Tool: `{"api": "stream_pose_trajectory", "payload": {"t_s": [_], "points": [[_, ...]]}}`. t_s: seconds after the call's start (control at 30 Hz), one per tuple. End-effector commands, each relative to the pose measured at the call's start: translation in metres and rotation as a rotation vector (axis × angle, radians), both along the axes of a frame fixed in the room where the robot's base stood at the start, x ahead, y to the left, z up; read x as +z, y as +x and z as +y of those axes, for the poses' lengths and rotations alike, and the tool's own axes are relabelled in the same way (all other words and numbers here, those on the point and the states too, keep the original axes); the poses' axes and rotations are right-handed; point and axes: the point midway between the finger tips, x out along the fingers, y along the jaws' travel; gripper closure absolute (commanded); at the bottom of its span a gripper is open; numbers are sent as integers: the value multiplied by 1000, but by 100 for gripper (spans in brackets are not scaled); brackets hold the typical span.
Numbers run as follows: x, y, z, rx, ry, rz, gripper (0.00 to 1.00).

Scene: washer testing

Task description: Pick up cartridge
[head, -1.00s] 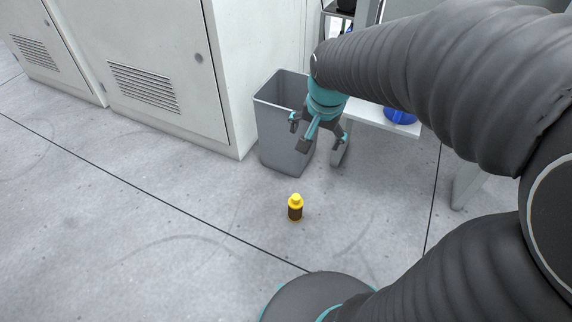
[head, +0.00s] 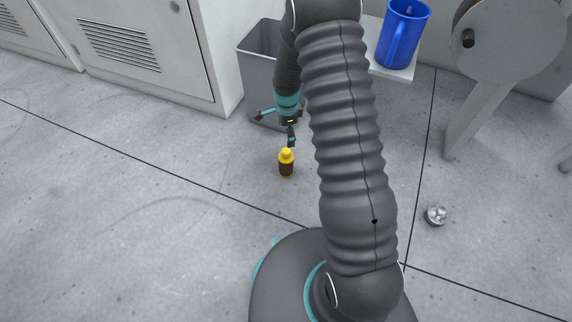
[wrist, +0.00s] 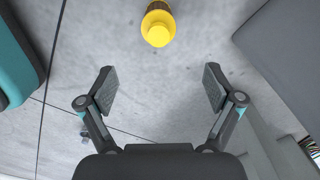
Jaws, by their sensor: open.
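The likely cartridge (head: 286,165) is a small dark brown bottle-shaped thing with a yellow cap, upright on the floor in the head view. In the wrist view the yellow-capped cartridge (wrist: 158,26) is at the top middle, beyond the fingertips.
A grey bin (head: 254,68) stands close behind my gripper, against white cabinets (head: 150,50). A blue mug (head: 403,34) sits on a white surface at upper right. A small silvery round object (head: 436,215) lies on the floor at right. Floor around the cartridge is clear.

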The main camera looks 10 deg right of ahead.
Motion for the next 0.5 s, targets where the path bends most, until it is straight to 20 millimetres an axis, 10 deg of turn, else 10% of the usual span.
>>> {"api": "stream_pose_trajectory", "payload": {"t_s": [0.5], "points": [[-81,0,0,-36,0,13,9]]}}
